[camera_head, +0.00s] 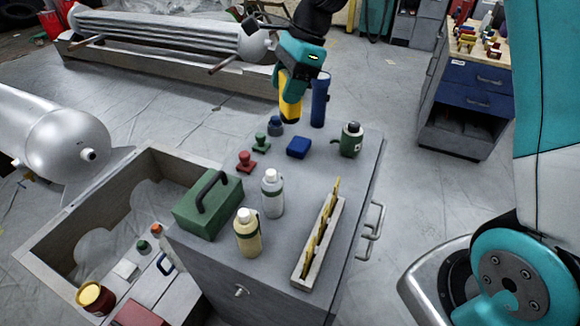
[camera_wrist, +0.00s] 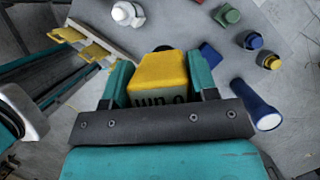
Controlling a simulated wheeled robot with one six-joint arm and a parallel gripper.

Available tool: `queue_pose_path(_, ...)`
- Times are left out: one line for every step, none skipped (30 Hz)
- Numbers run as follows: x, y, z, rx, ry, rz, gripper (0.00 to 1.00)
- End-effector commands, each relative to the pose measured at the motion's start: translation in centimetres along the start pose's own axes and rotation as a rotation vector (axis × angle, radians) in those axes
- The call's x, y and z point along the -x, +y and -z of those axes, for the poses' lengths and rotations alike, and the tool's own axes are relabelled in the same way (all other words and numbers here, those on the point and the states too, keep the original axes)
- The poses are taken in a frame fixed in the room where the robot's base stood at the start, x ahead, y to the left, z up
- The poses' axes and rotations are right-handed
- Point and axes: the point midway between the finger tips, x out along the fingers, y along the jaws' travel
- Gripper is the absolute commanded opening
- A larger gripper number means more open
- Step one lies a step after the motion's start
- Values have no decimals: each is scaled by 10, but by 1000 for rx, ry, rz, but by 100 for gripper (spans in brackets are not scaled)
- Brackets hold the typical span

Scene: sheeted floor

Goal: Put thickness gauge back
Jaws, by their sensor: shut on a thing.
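The thickness gauge, a yellow block-shaped tool with dark markings, is held in my gripper (camera_head: 291,92). The yellow gauge (camera_head: 290,109) hangs above the far end of the grey cabinet top (camera_head: 325,160) in the head view. In the wrist view the gauge (camera_wrist: 158,75) sits between the two teal fingers of my gripper (camera_wrist: 158,85), which are shut on it. Its lower end is partly hidden. A blue flashlight (camera_head: 319,100) stands upright just right of it; it also shows in the wrist view (camera_wrist: 256,105).
On the cabinet stand a green toolbox (camera_head: 208,205), white bottle (camera_head: 272,193), cream bottle (camera_head: 247,232), green can (camera_head: 351,139), blue box (camera_head: 299,147), stamp-like red (camera_head: 246,162) and green pieces (camera_head: 261,143), and a rack of yellow tools (camera_head: 318,242). An open crate (camera_head: 62,227) is at left.

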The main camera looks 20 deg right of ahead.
Motion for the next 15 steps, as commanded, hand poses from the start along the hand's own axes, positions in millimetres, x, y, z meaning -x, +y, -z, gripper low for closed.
queue_pose_path(0,-9,1,-4,0,1,21)
queue_pose_path(0,-13,2,-7,1,2,21)
queue_pose_path(-3,-17,4,-10,1,3,21)
queue_pose_path(-6,-18,5,-12,1,2,21)
queue_pose_path(-11,-20,7,-13,0,2,21)
queue_pose_path(-18,-20,10,-14,0,2,21)
queue_pose_path(-25,-20,13,-16,1,0,21)
queue_pose_path(-33,-20,16,-15,1,0,21)
queue_pose_path(-43,-20,20,-16,1,-1,21)
queue_pose_path(-52,-20,24,-16,1,-1,21)
queue_pose_path(-59,-19,27,-15,1,-1,21)
queue_pose_path(-70,-19,32,-16,1,-1,21)
queue_pose_path(-78,-19,35,-15,1,0,21)
queue_pose_path(-86,-19,38,-16,1,-1,21)
queue_pose_path(-96,-20,42,-14,1,0,21)
